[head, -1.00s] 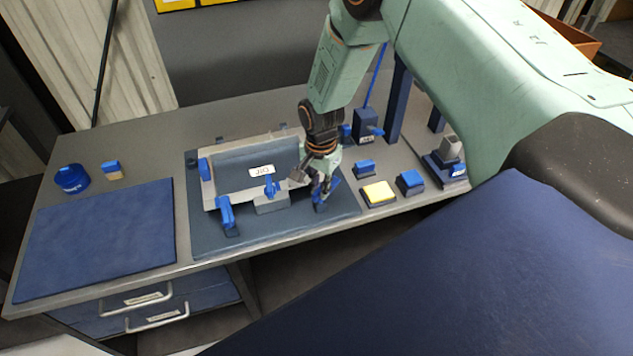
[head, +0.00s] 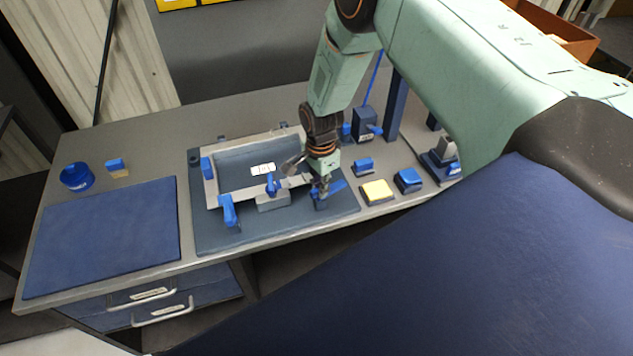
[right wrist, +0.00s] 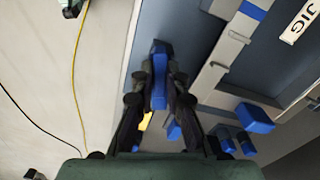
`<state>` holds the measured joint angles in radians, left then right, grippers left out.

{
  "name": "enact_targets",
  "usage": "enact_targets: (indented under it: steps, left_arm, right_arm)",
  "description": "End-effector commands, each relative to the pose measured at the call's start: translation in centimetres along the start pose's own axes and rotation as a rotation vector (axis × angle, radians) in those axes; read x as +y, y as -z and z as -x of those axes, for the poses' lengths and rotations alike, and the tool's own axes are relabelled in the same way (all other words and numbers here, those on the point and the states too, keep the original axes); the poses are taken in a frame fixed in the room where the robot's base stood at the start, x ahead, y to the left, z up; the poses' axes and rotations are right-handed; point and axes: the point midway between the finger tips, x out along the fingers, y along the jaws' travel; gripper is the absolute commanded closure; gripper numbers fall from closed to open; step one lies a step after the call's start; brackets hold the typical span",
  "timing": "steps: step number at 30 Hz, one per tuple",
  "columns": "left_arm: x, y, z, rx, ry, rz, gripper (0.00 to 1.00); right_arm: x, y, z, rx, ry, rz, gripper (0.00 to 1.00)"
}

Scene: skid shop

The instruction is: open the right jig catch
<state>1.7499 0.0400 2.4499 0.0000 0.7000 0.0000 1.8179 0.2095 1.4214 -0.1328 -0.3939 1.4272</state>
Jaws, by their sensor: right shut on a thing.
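The jig (head: 205,222) is a dark plate with a pale frame on the bench, labelled JIG; the label also shows in the right wrist view (right wrist: 300,22). Its right catch (head: 336,187) has a blue handle on a dark block at the right front of the jig. My right gripper (head: 321,186) is down at this catch. In the right wrist view the blue handle (right wrist: 160,72) lies between its two fingers (right wrist: 160,90), which are shut on it. The left catch (head: 229,211) stands with its blue handle steeply raised. My left gripper is not in view.
A blue clamp (head: 271,185) sits at the jig's front middle. Right of the jig are a yellow-topped block (head: 377,191) and a blue-topped block (head: 408,179). A blue mat (head: 105,235) and a blue round tub (head: 76,177) are at the left.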

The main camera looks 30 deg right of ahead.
Motion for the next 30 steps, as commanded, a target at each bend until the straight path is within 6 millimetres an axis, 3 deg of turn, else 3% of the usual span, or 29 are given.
enact_targets:
  steps: [13,24,25,30]
  left_arm:
    - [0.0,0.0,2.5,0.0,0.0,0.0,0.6]
    - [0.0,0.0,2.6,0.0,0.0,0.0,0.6]
    - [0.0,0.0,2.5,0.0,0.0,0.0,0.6]
    - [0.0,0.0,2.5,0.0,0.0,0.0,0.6]
  right_arm:
    - [0.0,0.0,0.2,0.0,0.0,-0.292,1.0]
    - [0.0,0.0,0.1,0.0,0.001,-0.331,1.0]
    - [0.0,0.0,0.1,0.0,0.001,-0.331,0.84]
    - [0.0,0.0,0.1,0.0,0.0,-0.33,0.69]
